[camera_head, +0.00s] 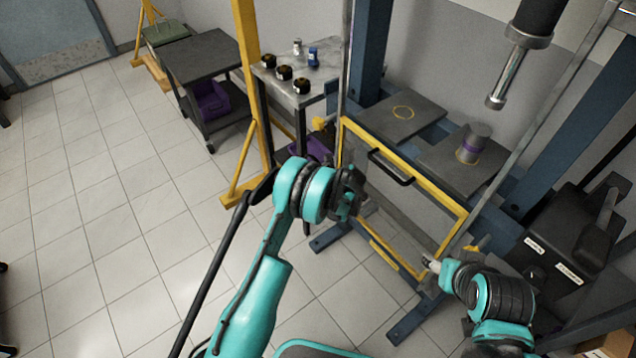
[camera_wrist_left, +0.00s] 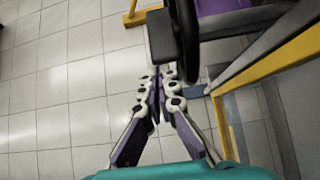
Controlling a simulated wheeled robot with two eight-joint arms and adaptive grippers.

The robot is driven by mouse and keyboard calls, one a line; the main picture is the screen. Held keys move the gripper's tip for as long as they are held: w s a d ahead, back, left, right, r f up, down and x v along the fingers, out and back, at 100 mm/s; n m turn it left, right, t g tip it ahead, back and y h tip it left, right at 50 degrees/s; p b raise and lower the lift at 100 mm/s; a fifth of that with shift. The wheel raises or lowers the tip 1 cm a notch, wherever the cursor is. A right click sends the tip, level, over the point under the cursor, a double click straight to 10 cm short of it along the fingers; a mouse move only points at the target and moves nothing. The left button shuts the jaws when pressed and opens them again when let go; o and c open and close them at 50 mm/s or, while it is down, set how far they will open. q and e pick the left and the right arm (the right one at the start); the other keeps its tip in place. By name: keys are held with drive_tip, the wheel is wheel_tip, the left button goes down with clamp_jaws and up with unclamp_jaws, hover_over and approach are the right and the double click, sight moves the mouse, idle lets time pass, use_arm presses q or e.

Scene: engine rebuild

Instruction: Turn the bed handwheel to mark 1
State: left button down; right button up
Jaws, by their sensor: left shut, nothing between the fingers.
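In the left wrist view a black wheel rim (camera_wrist_left: 187,38), seen nearly edge-on, with a dark block (camera_wrist_left: 163,40) beside it, stands just beyond my left fingertips; I take it to be the bed handwheel. My left gripper (camera_wrist_left: 166,74) is shut and empty, its tips close to the block and rim; I cannot tell whether they touch. In the head view my left gripper (camera_head: 352,192) is at the left side of the press's yellow-framed guard, and the wheel cannot be told apart from it. No mark 1 is readable. My right gripper (camera_head: 430,263) is near the guard's lower right corner, its opening unclear.
The yellow-framed guard (camera_head: 428,194) with a black handle (camera_head: 391,167) fronts the press. A dark plate bears a metal cylinder (camera_head: 473,142). A side table (camera_head: 291,91) with several small parts and a yellow post (camera_head: 252,80) stand to the left. Tiled floor at left is clear.

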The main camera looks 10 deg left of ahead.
use_arm(q)
drive_tip(key=shift+a+r, duration=0.1)
drive_tip(key=shift+r, duration=0.15)
drive_tip(key=shift+r+g+h+p, duration=0.3)
drive_tip(key=shift+g+h+p, duration=0.1)
drive_tip(key=shift+h+p, duration=0.1)
drive_tip(key=shift+w+a+r+g+h+p, duration=0.2)
drive_tip(key=shift+r+g+h, duration=0.1)
drive_tip(key=shift+g+h, duration=0.15)
drive_tip(key=shift+w+a+r+g+h+p, duration=0.1)
drive_tip(key=shift+r+g+h+p, duration=0.2)
drive_tip(key=shift+h, duration=0.25)
drive_tip(key=shift+a+r, duration=0.15)
drive_tip(key=shift+r, duration=0.15)
drive_tip(key=shift+w+a+r+g+h, duration=0.25)
drive_tip(key=shift+a+r+g+h, duration=0.1)
drive_tip(key=shift+g+h, duration=0.25)
drive_tip(key=shift+w+a+r+g+h, duration=0.2)
drive_tip(key=shift+r+g+h, duration=0.1)
drive_tip(key=shift+g+h, duration=0.25)
drive_tip(key=shift+r, duration=0.1)
drive_tip(key=shift+w+a+r, duration=0.1)
drive_tip(key=shift+w+a, duration=0.05)
drive_tip(key=shift+w, duration=0.05)
